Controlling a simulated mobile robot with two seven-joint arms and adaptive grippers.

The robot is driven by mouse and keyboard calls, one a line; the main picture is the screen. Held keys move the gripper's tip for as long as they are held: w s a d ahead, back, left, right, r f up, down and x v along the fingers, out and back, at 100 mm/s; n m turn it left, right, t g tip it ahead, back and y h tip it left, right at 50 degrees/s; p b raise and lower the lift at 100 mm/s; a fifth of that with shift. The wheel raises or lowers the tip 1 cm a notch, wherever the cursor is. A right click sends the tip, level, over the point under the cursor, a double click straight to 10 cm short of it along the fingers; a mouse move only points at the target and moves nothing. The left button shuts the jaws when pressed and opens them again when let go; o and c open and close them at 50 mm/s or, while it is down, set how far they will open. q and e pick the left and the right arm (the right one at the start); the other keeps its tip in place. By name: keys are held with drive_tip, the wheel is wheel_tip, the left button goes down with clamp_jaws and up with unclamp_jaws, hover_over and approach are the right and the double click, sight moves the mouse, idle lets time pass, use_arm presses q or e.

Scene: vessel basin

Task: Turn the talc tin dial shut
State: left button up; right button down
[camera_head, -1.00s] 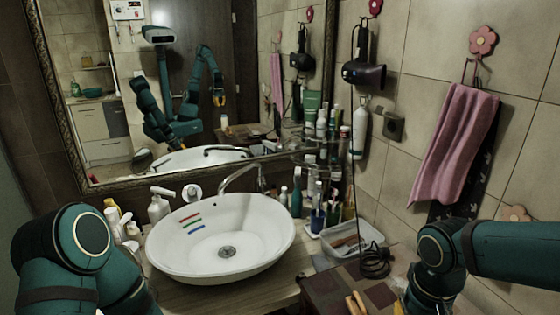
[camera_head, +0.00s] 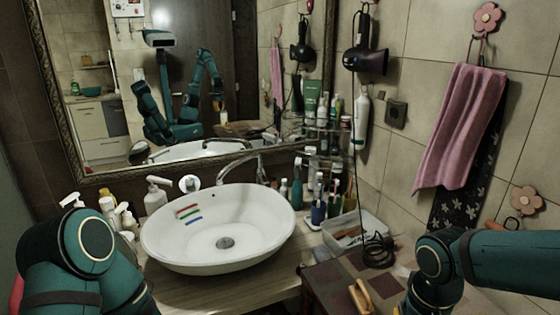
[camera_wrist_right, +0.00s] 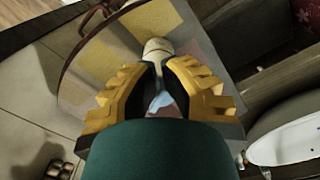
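In the right wrist view, the yellow fingers of my right gripper (camera_wrist_right: 161,78) stand apart with a narrow gap between them. A pale, round-ended object (camera_wrist_right: 157,47), possibly the talc tin, shows just beyond the fingertips. I cannot tell whether the fingers touch it, and no dial can be made out. A small bluish-white piece (camera_wrist_right: 161,102) shows in the gap. In the head view only a yellow-orange part of my right gripper (camera_head: 361,297) shows at the lower edge. In the mirror, a small white object is at that gripper. My left gripper is out of view.
A white basin (camera_head: 218,259) stands on the wooden counter (camera_head: 225,291), left of the patterned brown surface (camera_head: 328,284). Bottles crowd both sides of the basin. A clear bin (camera_head: 350,240) and a coiled black cord (camera_head: 378,252) lie behind my right gripper.

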drive_tip(key=shift+w+d, duration=0.25)
drive_tip(key=shift+w, duration=0.3)
idle(1.1)
drive_tip(key=shift+d, duration=0.45)
idle(0.6)
drive_tip(key=shift+s, duration=0.2)
wheel_tip(320, 180, up, 6)
drive_tip(key=p, duration=0.5)
drive_tip(key=shift+s, duration=0.3)
